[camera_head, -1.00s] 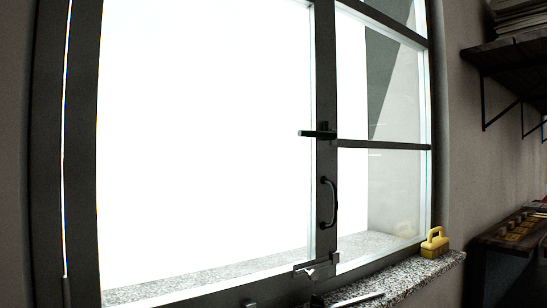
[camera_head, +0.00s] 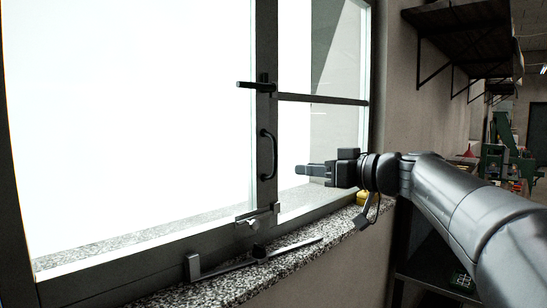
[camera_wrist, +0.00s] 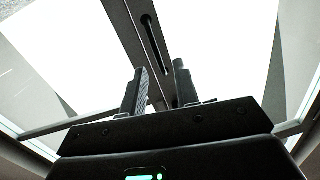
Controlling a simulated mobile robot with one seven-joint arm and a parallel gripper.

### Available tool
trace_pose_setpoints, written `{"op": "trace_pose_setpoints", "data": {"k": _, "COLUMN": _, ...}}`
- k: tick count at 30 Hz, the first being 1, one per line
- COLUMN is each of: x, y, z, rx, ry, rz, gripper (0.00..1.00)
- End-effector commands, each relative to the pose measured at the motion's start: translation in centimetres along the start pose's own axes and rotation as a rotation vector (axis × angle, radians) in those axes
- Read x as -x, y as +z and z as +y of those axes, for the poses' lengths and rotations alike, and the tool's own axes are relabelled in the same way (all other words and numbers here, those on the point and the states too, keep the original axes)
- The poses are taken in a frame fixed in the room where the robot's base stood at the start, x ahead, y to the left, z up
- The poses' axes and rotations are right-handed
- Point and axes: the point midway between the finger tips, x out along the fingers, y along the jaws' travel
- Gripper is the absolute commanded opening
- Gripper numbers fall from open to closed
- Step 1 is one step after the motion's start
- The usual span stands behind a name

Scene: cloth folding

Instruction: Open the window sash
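The large window sash (camera_head: 263,50) has a dark frame and bright glass, and it appears shut. A black lever handle (camera_head: 257,85) on its stile points left, roughly level. A black curved pull handle (camera_head: 273,155) is below it, and a small metal latch (camera_head: 258,214) sits at the stile's foot. My gripper (camera_head: 303,170) is right of the pull handle, pointing left, apart from it in the picture. In the wrist view, my gripper (camera_wrist: 160,76) has its two fingers apart with nothing visible between them. The dark stile (camera_wrist: 135,40) with a handle-like bar (camera_wrist: 154,45) is beyond the fingers.
A speckled stone sill (camera_head: 215,288) runs below the window, with a dark stay bar (camera_head: 270,256) lying along it. A yellow block (camera_head: 362,198) on the sill is partly hidden behind my arm. Dark shelves (camera_head: 450,18) hang on the right wall.

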Motion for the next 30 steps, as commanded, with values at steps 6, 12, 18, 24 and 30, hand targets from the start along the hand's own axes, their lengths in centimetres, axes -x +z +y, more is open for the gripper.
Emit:
{"op": "trace_pose_setpoints", "data": {"k": 6, "x": -0.7, "y": -2.0, "z": 1.1, "rx": 0.052, "ry": -0.004, "rz": 0.07, "gripper": 0.28}}
{"op": "trace_pose_setpoints", "data": {"k": 12, "x": -3.7, "y": -2.1, "z": 1.1, "rx": 0.051, "ry": -0.006, "rz": 0.068, "gripper": 0.28}}
{"op": "trace_pose_setpoints", "data": {"k": 18, "x": -7.6, "y": -2.3, "z": 1.0, "rx": 0.05, "ry": -0.006, "rz": 0.067, "gripper": 0.28}}
{"op": "trace_pose_setpoints", "data": {"k": 24, "x": -10.2, "y": -2.5, "z": 1.0, "rx": 0.051, "ry": -0.004, "rz": 0.067, "gripper": 0.28}}
{"op": "trace_pose_setpoints", "data": {"k": 30, "x": -11.0, "y": -2.6, "z": 1.0, "rx": 0.051, "ry": -0.003, "rz": 0.067, "gripper": 0.28}}
